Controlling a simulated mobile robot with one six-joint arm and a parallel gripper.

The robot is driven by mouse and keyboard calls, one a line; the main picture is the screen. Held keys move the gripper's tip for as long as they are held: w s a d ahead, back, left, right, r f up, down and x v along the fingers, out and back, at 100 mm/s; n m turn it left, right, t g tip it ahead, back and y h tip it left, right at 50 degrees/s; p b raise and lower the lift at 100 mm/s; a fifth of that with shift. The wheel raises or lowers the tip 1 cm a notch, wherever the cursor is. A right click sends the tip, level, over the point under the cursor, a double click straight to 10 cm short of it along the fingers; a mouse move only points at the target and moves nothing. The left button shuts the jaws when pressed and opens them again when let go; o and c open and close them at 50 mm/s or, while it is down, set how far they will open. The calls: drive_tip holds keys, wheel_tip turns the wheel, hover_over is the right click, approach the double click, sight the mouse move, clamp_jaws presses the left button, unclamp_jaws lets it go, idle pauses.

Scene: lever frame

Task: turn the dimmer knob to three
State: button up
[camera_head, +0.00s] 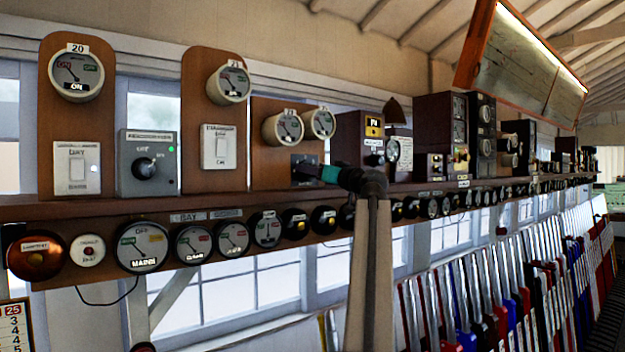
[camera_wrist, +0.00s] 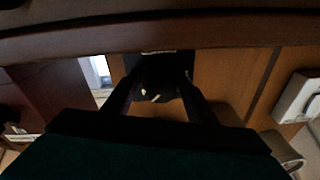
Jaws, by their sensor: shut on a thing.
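A small dark panel (camera_head: 304,160) is on a wooden board on the shelf, below two round gauges. My gripper (camera_head: 303,173) reaches it from the right, and its fingers largely cover the front there. In the wrist view, my gripper (camera_wrist: 158,92) has its two dark fingers on either side of a black knob (camera_wrist: 157,75), shut on it. A small whitish mark shows low on the knob. I take this to be the dimmer knob. The picture is too dark to read its setting or any numbers around it.
A grey box (camera_head: 147,163) with another black knob and a green light stands to the left. White switches (camera_head: 218,147) are on wooden boards. A row of round instruments (camera_head: 142,246) runs under the shelf. Many coloured levers (camera_head: 480,300) stand at lower right.

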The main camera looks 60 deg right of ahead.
drive_tip(key=shift+n+b, duration=1)
drive_tip(key=shift+b, duration=0.6)
drive_tip(key=shift+o, duration=0.2)
drive_tip(key=shift+r, duration=0.1)
drive_tip(key=o, duration=1.6)
drive_tip(key=shift+a, duration=0.1)
drive_tip(key=shift+s, duration=0.15)
drive_tip(key=shift+r+b+v, duration=0.2)
drive_tip(key=shift+b+v, duration=0.35)
drive_tip(key=shift+v, duration=0.9)
drive_tip(key=shift+r+b+v, duration=0.15)
drive_tip(key=shift+b+v, duration=0.4)
drive_tip(key=shift+v, duration=0.9)
drive_tip(key=shift+s+a+f, duration=0.1)
drive_tip(key=b+v, duration=0.3)
drive_tip(key=v, duration=1)
drive_tip(key=shift+s, duration=0.3)
